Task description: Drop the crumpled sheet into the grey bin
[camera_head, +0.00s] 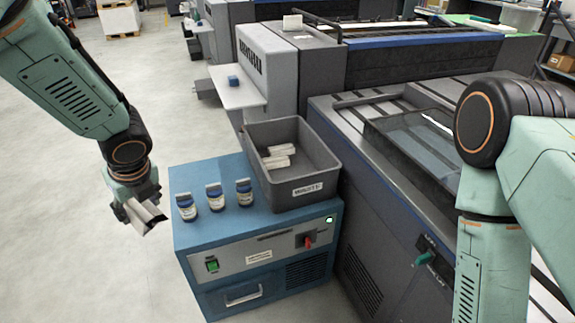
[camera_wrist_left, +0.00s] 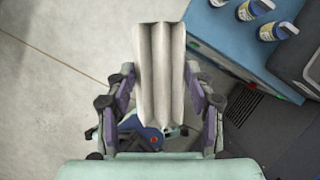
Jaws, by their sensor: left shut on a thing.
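The crumpled sheet (camera_head: 147,212) is white and folded in ridges. My left gripper (camera_head: 138,204) is shut on it, left of the blue cabinet and clear of its side. In the left wrist view the sheet (camera_wrist_left: 160,75) stands up between the two fingers of the left gripper (camera_wrist_left: 158,120). The grey bin (camera_head: 325,172) sits on the right part of the cabinet top, with a label on its front and white pieces inside. The bin is to the right of the gripper, past the bottles. My right arm shows at the right, but its gripper is out of view.
Three ink bottles (camera_head: 216,197) stand in a row on the blue cabinet (camera_head: 228,228), between gripper and bin. A large grey machine (camera_head: 385,185) stands right of the bin. A blue and red thing (camera_wrist_left: 148,134) shows below the sheet in the wrist view. The floor at left is clear.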

